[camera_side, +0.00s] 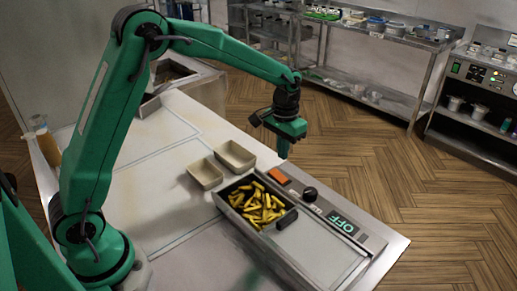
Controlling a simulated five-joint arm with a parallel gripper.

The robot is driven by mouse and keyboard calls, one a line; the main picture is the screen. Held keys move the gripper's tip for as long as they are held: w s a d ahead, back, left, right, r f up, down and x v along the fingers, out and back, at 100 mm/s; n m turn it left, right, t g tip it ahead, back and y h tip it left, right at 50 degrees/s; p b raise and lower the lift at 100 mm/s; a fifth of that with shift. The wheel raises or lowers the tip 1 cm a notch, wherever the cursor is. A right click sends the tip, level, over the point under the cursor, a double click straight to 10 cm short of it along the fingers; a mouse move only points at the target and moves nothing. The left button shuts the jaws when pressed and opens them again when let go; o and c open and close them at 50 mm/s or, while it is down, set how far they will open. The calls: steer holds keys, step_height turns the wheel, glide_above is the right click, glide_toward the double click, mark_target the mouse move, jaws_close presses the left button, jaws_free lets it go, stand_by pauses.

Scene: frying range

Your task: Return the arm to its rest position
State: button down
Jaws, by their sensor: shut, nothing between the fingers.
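My green arm reaches from the left over the steel counter. My gripper (283,147) is at its end, pointing down, shut and empty. It hangs above and behind the fryer panel, near the orange switch (279,176), apart from the counter as far as I can tell. The fingers are small in this view.
A dark basket of fries (222,197) sits below my gripper. Two empty beige trays (236,156) (205,173) stand behind it. A black knob (309,194) and an "OFF" display (342,221) are on the panel. Bottles (46,146) stand at the left. Shelves line the back.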

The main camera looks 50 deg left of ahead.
steer(key=s+a+r+t, duration=0.1)
steer(key=s+r+t, duration=0.1)
steer(key=s+r, duration=0.6)
steer(key=s+a+r+t, duration=0.2)
steer(key=s+r, duration=0.4)
steer(key=s, duration=0.5)
steer(key=s+f+t, duration=0.1)
steer(key=s, duration=0.7)
steer(key=shift+a+t, duration=0.2)
steer(key=shift+t, duration=0.1)
steer(key=shift+s, duration=0.1)
